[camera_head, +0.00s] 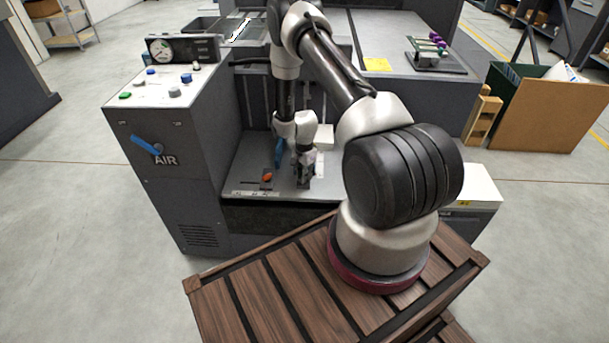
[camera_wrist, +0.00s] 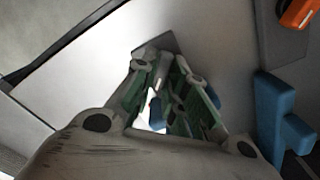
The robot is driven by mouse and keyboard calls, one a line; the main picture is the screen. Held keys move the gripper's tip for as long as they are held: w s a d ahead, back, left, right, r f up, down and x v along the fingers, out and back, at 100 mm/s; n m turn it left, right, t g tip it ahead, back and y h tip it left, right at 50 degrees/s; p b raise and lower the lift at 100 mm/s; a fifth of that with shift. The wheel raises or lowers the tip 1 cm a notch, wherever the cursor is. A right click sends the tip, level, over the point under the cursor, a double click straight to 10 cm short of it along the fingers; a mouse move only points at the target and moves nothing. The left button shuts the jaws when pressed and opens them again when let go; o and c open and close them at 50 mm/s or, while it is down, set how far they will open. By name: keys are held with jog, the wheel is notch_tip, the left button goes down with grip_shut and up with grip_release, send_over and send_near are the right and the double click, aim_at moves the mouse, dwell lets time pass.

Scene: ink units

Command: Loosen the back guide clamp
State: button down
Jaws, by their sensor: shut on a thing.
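My gripper (camera_head: 304,177) points down over the grey bed of the machine, at the right of the orange knob. In the wrist view its green-and-grey fingers (camera_wrist: 168,66) close in over a dark plate (camera_wrist: 160,46). The fingers are shut on what I take to be the back guide clamp, whose knob they hide. An orange clamp knob (camera_head: 267,177) stands free on its own dark plate at the left; it also shows at the top right of the wrist view (camera_wrist: 300,12). A blue guide piece (camera_head: 279,154) stands beside the gripper and shows in the wrist view (camera_wrist: 282,112).
The control panel (camera_head: 165,84) with gauge and buttons stands left of the bed, with a blue air lever (camera_head: 146,145) on its front. A raised table (camera_head: 400,35) is behind. A slatted wooden platform (camera_head: 265,290) carries my arm.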

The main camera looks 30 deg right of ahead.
jog(key=shift+n, duration=0.3)
jog(key=n, duration=0.4)
jog(key=shift+w+n, duration=0.1)
jog(key=shift+n, duration=0.3)
jog(key=n, duration=0.4)
jog(key=shift+w+a+n, duration=0.1)
jog(key=shift+a+n, duration=0.05)
jog(key=shift+n, duration=0.15)
jog(key=n, duration=0.4)
jog(key=shift+a, duration=0.1)
jog(key=shift+n, duration=1.8)
jog(key=c, duration=1.7)
grip_release()
jog(key=shift+a, duration=0.1)
